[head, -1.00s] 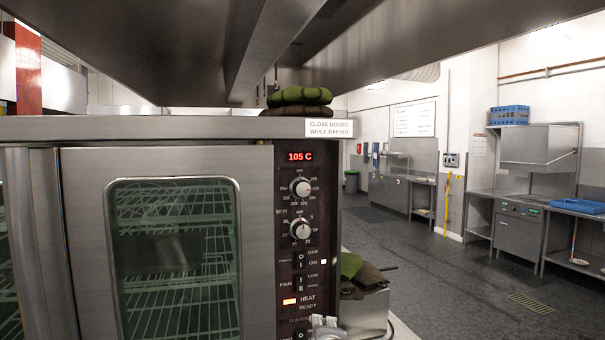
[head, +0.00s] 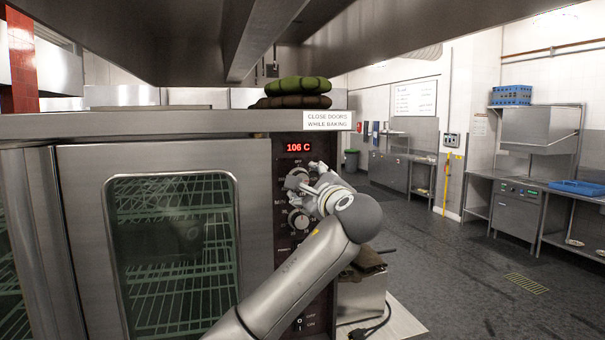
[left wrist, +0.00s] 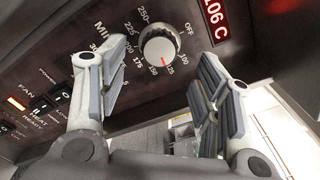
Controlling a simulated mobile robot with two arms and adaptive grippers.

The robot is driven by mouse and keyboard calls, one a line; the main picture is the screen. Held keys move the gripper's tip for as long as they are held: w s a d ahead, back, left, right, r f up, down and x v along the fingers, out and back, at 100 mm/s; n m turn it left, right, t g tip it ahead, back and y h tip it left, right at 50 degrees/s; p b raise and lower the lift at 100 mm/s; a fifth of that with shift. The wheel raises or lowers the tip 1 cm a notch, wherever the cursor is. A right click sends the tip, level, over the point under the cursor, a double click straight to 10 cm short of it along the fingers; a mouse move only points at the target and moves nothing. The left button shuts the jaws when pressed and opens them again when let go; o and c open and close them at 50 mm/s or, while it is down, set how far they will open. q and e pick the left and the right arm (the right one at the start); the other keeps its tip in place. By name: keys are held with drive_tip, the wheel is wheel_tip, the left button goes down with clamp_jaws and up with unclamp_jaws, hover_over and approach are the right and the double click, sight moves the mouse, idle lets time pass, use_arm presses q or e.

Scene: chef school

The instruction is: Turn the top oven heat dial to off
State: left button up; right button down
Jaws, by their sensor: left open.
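The top oven heat dial (left wrist: 160,49) is a silver round knob on the dark control panel, with OFF and temperature numbers around it. Its red mark points near 125, away from OFF. In the head view the dial (head: 296,181) is partly covered by my gripper. My left gripper (left wrist: 161,58) is open and empty, facing the panel. Its two fingers stand on either side of the dial, with gaps between pads and knob; contact is not visible. In the head view the left gripper (head: 306,180) is at the panel's upper part. My right gripper is out of view.
A second dial (head: 298,220) sits just below. The red display (head: 298,147) reads 106 C. The glass oven door (head: 175,250) is shut, left of the panel. Folded green and brown mitts (head: 295,92) lie on the oven top. A metal shelf (head: 190,45) hangs overhead. Open floor (head: 460,280) lies right.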

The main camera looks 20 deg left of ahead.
sight(304, 181)
use_arm(q)
drive_tip(key=p+x, duration=0.2)
drive_tip(key=x, duration=0.2)
drive_tip(key=shift+a+r, duration=0.15)
drive_tip(key=shift+r, duration=0.05)
drive_tip(key=shift+w+a+f, duration=0.2)
drive_tip(key=shift+w+a, duration=0.15)
drive_tip(key=shift+w, duration=0.35)
drive_tip(key=c, duration=1)
